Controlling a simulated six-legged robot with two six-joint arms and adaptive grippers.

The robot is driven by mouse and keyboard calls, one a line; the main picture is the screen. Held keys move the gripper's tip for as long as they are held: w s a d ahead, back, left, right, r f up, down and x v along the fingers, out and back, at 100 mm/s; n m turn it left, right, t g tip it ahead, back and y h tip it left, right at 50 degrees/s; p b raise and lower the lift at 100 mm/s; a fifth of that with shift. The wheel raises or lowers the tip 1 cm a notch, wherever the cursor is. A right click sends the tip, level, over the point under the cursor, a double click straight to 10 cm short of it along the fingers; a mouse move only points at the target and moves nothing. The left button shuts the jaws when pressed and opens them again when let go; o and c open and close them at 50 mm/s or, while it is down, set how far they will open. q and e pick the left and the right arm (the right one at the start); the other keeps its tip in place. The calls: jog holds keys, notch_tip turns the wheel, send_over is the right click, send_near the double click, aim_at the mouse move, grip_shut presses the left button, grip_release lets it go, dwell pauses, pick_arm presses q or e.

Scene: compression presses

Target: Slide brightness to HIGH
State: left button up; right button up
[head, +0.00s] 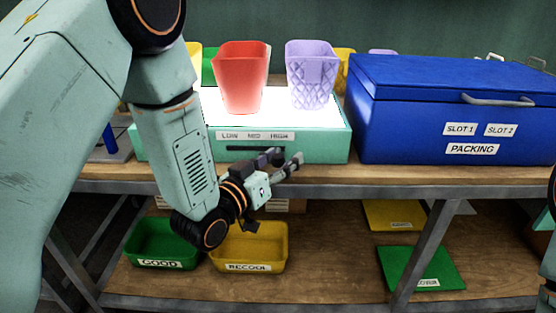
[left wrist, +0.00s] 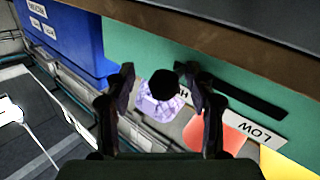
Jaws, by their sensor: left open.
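The teal light box (head: 180,145) stands on the bench, its top panel glowing bright white. Its front carries a LOW MED HIGH label (head: 255,135) above a dark slider slot (head: 245,149). The slot also shows in the left wrist view (left wrist: 245,97), beside the upside-down label (left wrist: 250,130). A round black knob (left wrist: 163,82) shows there between my fingers, near the HIGH end; I cannot tell whether they touch it. The knob is hidden in the head view. My left gripper (head: 284,159) is open at the box front, right of the slot's middle. My right gripper is not seen.
A red cup (head: 240,80) and a lilac cup (head: 311,82) stand on the glowing panel. A blue packing case (head: 420,125) is close on the right. Green (head: 160,243) and yellow (head: 260,243) bins sit on the shelf below the bench edge.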

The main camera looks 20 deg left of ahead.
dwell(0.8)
pick_arm(q)
jog(key=shift+f, duration=0.1)
jog(key=v, duration=1.2)
dwell(0.4)
jog(key=s+f+n+g+y, duration=0.1)
jog(key=s+f+g, duration=0.2)
jog(key=f, duration=0.3)
jog(key=s+a+f+g+y+p, duration=0.1)
jog(key=s+f+g, duration=0.15)
jog(key=f, duration=0.35)
jog(key=s+f+n+g+y, duration=0.1)
jog(key=s+f+g, duration=0.1)
jog(key=f+g, duration=0.3)
jog(key=s+a+f+g+y+p, duration=0.1)
jog(key=s+f+g, duration=0.2)
jog(key=s, duration=0.6)
jog(key=s+f+g+y+p, duration=0.1)
jog(key=s+f+g, duration=0.2)
jog(key=s+f, duration=0.4)
jog(key=s, duration=0.3)
jog(key=shift+s+a+g+y+p, duration=0.25)
jog(key=shift+a+g+y+p, duration=0.05)
jog(key=shift+a+g, duration=0.1)
